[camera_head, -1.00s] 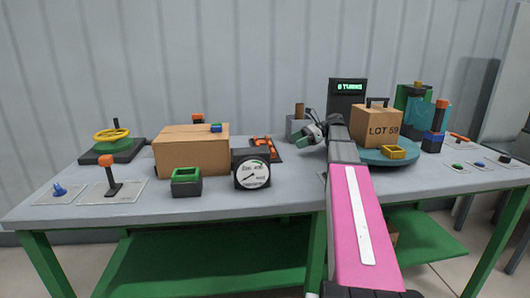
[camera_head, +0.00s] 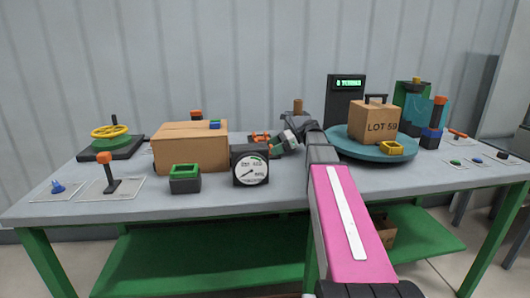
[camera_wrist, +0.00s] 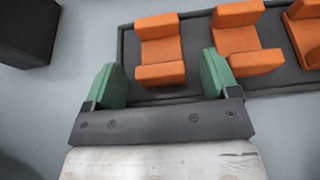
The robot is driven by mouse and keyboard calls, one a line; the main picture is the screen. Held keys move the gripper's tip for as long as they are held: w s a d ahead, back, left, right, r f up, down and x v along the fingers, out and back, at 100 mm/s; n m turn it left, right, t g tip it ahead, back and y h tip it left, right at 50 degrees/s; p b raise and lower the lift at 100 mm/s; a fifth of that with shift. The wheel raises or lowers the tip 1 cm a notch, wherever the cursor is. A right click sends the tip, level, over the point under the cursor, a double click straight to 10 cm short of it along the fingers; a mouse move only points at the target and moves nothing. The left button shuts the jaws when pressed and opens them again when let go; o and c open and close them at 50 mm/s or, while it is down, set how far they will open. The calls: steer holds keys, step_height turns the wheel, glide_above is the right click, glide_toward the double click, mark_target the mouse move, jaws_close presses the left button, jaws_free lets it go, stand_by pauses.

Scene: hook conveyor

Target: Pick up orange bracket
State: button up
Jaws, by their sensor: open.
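Three orange brackets sit in a row on a dark tray (camera_wrist: 192,92) in the wrist view: the left bracket (camera_wrist: 160,48), the middle bracket (camera_wrist: 243,38) and the right bracket (camera_wrist: 306,32), which is cut off by the frame edge. My gripper (camera_wrist: 160,80) is open and empty. Its two green fingers are on either side of the left bracket's near end, with gaps at both sides. Whether they are at its height is unclear. In the head view the brackets (camera_head: 260,138) are small and partly hidden behind the gauge and my gripper (camera_head: 284,141).
A cardboard box (camera_head: 190,152) stands left of the tray, and a round gauge (camera_head: 250,166) stands in front of it. A blue turntable (camera_head: 350,148) carrying the LOT 59 box (camera_head: 375,122) is to the right. A dark block (camera_wrist: 28,30) shows at upper left of the wrist view.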

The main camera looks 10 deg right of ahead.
steer(key=c, duration=1)
steer(key=shift+r, duration=0.1)
